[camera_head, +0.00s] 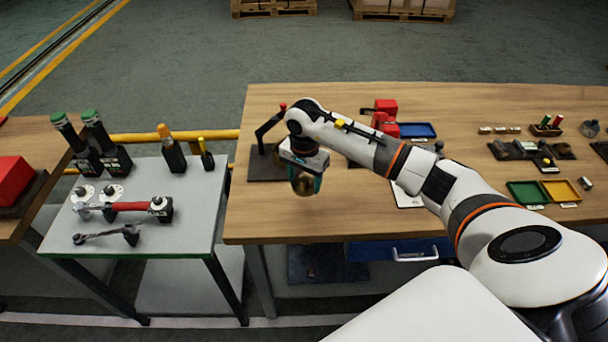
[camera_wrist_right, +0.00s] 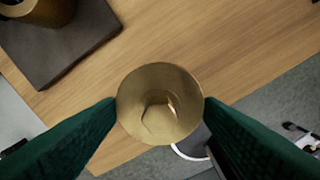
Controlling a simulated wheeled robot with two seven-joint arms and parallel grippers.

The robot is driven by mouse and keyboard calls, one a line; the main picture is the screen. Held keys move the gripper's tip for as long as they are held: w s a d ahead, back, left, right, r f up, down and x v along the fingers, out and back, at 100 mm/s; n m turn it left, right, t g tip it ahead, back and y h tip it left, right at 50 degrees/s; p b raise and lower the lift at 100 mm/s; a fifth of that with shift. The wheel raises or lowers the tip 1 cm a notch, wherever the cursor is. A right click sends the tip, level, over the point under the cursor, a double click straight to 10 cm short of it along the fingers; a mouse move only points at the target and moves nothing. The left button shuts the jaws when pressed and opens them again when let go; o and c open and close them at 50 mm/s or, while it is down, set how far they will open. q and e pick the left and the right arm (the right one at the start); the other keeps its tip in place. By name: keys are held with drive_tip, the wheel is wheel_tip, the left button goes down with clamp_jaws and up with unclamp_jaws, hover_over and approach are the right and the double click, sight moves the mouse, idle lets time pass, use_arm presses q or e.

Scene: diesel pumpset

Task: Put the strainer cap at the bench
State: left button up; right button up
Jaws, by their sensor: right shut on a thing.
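The strainer cap (camera_wrist_right: 160,104) is a round brass piece with a hex-shaped centre. In the right wrist view it sits between the two green fingers of my right gripper (camera_wrist_right: 160,110), which is shut on it. In the head view the brass cap (camera_head: 303,184) hangs below my right gripper (camera_head: 306,178), over the front left part of the wooden bench (camera_head: 270,218). The cap appears held above the bench top; the exact gap is hard to tell. My left gripper is not in view.
A dark plate (camera_head: 266,168) with a red-tipped lever stands just left of my right gripper; a brass part on a dark plate (camera_wrist_right: 60,50) shows in the wrist view. A grey cart (camera_head: 150,235) with tools and bottles stands left. Trays (camera_head: 528,192) lie at right.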

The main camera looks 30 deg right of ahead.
sight(304, 207)
drive_tip(key=shift+d+f, duration=0.15)
drive_tip(key=shift+d, duration=0.05)
drive_tip(key=shift+a, duration=0.1)
drive_tip(key=shift+w, duration=0.1)
drive_tip(key=shift+f+b, duration=0.1)
drive_tip(key=shift+b, duration=0.35)
wheel_tip(304, 207, down, 7)
drive_tip(key=b, duration=0.6)
drive_tip(key=shift+b, duration=0.3)
drive_tip(key=shift+a, duration=0.1)
drive_tip(key=shift+f+b, duration=0.35)
drive_tip(key=shift+b, duration=0.2)
drive_tip(key=o, duration=1.3)
